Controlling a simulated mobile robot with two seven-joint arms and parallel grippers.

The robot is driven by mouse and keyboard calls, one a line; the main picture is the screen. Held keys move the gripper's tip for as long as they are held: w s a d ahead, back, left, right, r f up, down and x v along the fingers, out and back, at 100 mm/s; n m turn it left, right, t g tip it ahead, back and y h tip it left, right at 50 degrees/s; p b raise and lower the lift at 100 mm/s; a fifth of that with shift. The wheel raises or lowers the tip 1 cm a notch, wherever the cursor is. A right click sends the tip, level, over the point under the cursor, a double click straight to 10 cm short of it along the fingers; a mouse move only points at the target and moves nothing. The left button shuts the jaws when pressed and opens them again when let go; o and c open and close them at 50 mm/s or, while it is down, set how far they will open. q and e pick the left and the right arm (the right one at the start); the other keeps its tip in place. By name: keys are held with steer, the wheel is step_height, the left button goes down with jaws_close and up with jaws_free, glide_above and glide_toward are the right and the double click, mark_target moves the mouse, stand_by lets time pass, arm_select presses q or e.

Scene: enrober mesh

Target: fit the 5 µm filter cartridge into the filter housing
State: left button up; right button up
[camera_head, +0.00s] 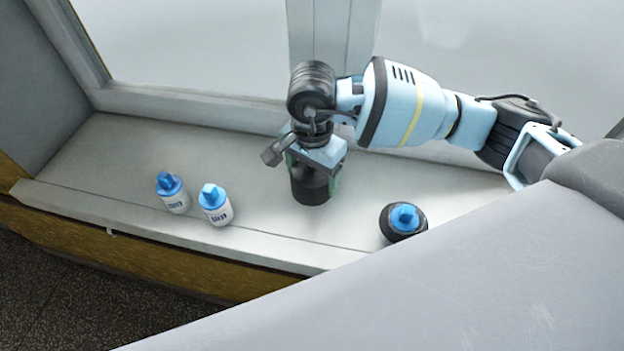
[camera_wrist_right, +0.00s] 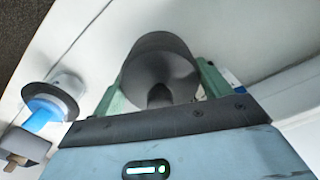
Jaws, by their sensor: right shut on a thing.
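My right gripper (camera_head: 315,158) points down over the sill, its green fingers shut on a dark cylinder (camera_head: 311,188). In the right wrist view the cylinder (camera_wrist_right: 160,65) sits between the fingers, with a cone-like face towards the camera. I cannot tell whether it touches the sill. Two white cartridges with blue tops, a left one (camera_head: 172,192) and a right one (camera_head: 215,204), stand upright to its left; their labels are too small to read. Right of the gripper, a black round piece (camera_head: 390,229) surrounds a blue top (camera_head: 404,216). My left gripper is not in view.
The pale sill (camera_head: 110,150) runs below a window frame (camera_head: 190,105). Its front edge drops to a dark floor (camera_head: 60,290).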

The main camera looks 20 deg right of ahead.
mark_target(312, 183)
steer(key=shift+w+d, duration=0.1)
steer(key=shift+w, duration=0.3)
steer(key=shift+f, duration=1.8)
steer(key=shift+f, duration=0.1)
steer(key=shift+f, duration=0.15)
steer(key=o, duration=1)
steer(key=shift+o, duration=0.2)
step_height(312, 183, up, 13)
steer(key=shift+f, duration=0.2)
steer(key=shift+c, duration=0.5)
